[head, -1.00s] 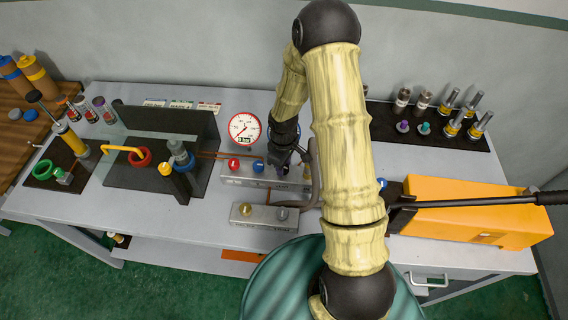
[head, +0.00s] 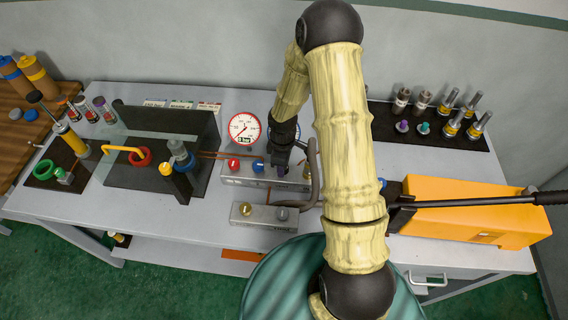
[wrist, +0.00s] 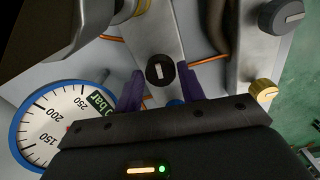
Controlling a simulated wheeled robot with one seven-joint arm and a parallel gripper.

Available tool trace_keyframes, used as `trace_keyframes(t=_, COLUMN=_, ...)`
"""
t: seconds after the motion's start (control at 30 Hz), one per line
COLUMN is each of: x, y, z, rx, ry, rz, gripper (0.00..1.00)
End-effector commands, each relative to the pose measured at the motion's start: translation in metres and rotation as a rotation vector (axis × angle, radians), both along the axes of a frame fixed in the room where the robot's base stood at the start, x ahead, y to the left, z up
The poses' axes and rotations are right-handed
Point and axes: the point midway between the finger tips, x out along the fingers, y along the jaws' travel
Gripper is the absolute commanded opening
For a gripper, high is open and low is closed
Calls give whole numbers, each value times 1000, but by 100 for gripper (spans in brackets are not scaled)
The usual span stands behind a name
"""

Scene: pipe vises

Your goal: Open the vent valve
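My gripper (wrist: 160,72) is open, its two purple fingers pointing at a dark round knob (wrist: 160,68) with a white mark. The fingertips are on either side of the knob with gaps visible; I cannot tell their depth. In the head view, my gripper (head: 279,166) is over the right part of the rear metal valve block (head: 230,174) and hides that knob. A red knob (head: 234,163) and a blue knob (head: 258,165) are left of it. No readable label shows which knob is the vent valve.
A front block carries a gold knob (head: 246,210) and a grey knob (head: 282,213). A curved grey pipe (head: 315,180) is just right. An orange unit (head: 470,220) is farther right.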

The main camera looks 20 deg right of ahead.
Motion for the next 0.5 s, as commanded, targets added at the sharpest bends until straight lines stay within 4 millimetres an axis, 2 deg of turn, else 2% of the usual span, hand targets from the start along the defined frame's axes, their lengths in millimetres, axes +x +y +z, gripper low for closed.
trace_keyframes(t=0.03, x=0, y=0, z=0, rx=0, ry=0, rz=0, gripper=50)
trace_keyframes(t=0.07, x=0, y=0, z=0, rx=-1, ry=0, rz=0, gripper=54)
trace_keyframes(t=0.37, x=-1, y=-1, z=0, rx=-2, ry=3, rz=-2, gripper=54)
trace_keyframes(t=0.5, x=-1, y=-1, z=7, rx=-1, ry=3, rz=-4, gripper=54)
